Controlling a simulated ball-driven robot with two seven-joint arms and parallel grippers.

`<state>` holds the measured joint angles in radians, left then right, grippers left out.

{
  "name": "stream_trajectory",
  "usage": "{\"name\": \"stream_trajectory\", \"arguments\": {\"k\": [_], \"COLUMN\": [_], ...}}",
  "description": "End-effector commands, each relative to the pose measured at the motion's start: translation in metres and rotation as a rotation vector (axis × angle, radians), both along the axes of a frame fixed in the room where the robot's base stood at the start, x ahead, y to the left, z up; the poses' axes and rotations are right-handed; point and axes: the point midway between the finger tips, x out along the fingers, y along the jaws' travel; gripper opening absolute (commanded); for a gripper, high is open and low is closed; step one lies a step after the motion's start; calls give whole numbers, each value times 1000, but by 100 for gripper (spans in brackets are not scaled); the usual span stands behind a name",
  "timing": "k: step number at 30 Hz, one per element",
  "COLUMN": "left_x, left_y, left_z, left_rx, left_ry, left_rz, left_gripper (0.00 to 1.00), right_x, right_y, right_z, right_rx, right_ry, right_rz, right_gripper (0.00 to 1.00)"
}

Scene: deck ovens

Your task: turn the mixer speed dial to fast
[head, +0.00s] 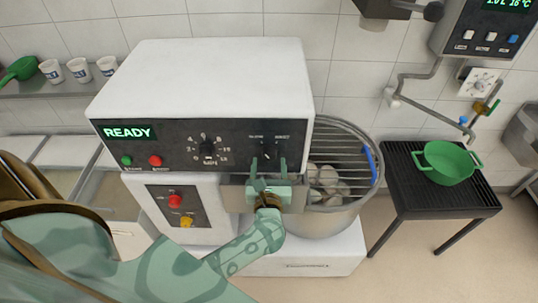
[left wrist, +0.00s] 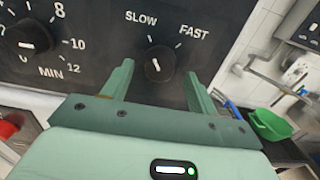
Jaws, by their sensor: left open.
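The mixer speed dial (left wrist: 160,63) is a small black round knob with a white mark, on the mixer's black front panel (head: 220,138). In the left wrist view the printed word SLOW is at its upper left and FAST at its upper right. I cannot tell for sure which word the mark points at. My left gripper (head: 268,166) is pale green and open, its two fingers pointing at the panel. In the left wrist view its fingers (left wrist: 160,72) stand on either side of the dial, and no contact shows. My right gripper is not in view.
The timer dial (head: 208,149) is left of the speed dial, with the READY display (head: 129,132) farther left. A wire guard (head: 352,143) covers the bowl on the right, with pale lumps inside. A green pan (head: 446,160) stands on a black rack.

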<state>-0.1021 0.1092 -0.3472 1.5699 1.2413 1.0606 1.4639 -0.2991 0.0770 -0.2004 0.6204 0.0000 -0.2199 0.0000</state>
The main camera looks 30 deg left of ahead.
Motion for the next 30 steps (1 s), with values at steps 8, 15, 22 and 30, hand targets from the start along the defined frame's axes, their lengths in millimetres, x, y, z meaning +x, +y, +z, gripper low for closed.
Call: {"name": "stream_trajectory", "arguments": {"k": [8, 15, 22, 30], "left_x": [25, 26, 26, 26], "left_y": [15, 16, 16, 16], "left_z": [0, -1, -1, 0], "left_rx": [2, 1, 1, 13], "left_ry": [1, 1, 1, 8], "left_rz": [-1, -1, -1, 0], "left_gripper": [59, 59, 15, 15], "right_x": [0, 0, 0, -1], "right_y": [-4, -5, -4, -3], "right_z": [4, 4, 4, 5], "right_rx": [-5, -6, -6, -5], "right_ry": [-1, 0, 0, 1], "right_rz": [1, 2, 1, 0], "right_gripper": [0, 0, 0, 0]}}
